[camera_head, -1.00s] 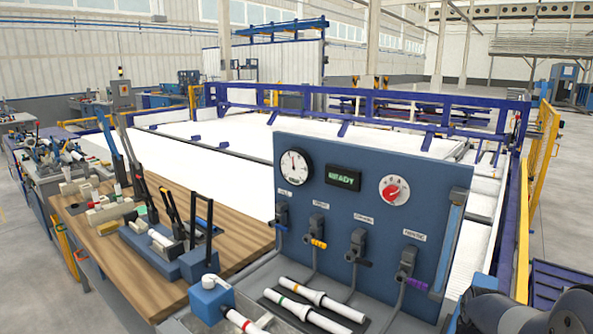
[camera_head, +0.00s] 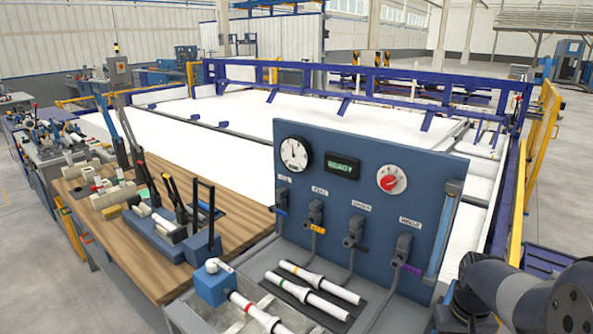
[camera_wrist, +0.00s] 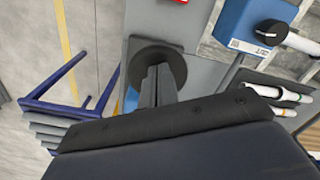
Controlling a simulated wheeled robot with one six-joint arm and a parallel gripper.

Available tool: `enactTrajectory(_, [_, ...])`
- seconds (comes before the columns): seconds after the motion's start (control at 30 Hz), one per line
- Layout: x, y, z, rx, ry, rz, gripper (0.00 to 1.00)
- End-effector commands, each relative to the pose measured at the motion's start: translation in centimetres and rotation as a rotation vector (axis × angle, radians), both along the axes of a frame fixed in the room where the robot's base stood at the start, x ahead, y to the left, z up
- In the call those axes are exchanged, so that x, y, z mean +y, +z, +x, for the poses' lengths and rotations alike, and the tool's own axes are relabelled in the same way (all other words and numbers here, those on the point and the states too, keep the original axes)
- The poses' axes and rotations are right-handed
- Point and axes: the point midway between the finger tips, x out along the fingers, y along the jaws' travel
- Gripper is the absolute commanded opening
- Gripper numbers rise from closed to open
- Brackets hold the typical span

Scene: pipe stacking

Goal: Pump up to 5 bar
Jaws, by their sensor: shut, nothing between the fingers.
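In the head view a blue test panel (camera_head: 350,265) carries a round white pressure gauge (camera_head: 294,154) with a dark needle pointing up. I cannot read its value. Beside it a green-lit display (camera_head: 342,167) reads "READY", and a red dial (camera_head: 392,180) sits to the right. A row of dark valves with coloured handles, one purple (camera_head: 408,266), hangs below. In the wrist view my gripper (camera_wrist: 160,82) is shut and empty, with its dark fingers in front of a black round part (camera_wrist: 175,58) on a grey surface. I cannot tell whether they touch.
A blue block (camera_head: 213,288) with a white pipe stands at the panel's front left. White pipes (camera_head: 318,282) lie on a dark mat before the panel. A wooden bench (camera_head: 135,235) with tools stands left. A blue frame (camera_wrist: 70,110) shows left in the wrist view.

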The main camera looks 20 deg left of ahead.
Motion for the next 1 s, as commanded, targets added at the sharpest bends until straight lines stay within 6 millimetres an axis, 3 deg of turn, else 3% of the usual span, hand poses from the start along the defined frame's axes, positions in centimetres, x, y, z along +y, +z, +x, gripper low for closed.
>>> enactTrajectory(0.03, [0.0,1.3,0.0,-0.001,0.0,0.0,0.0])
enactTrajectory(0.17, [0.1,1.9,-0.1,0.0,0.0,0.0,0.0])
enactTrajectory(1.0, [0.0,-0.1,-0.1,0.0,0.0,0.0,0.0])
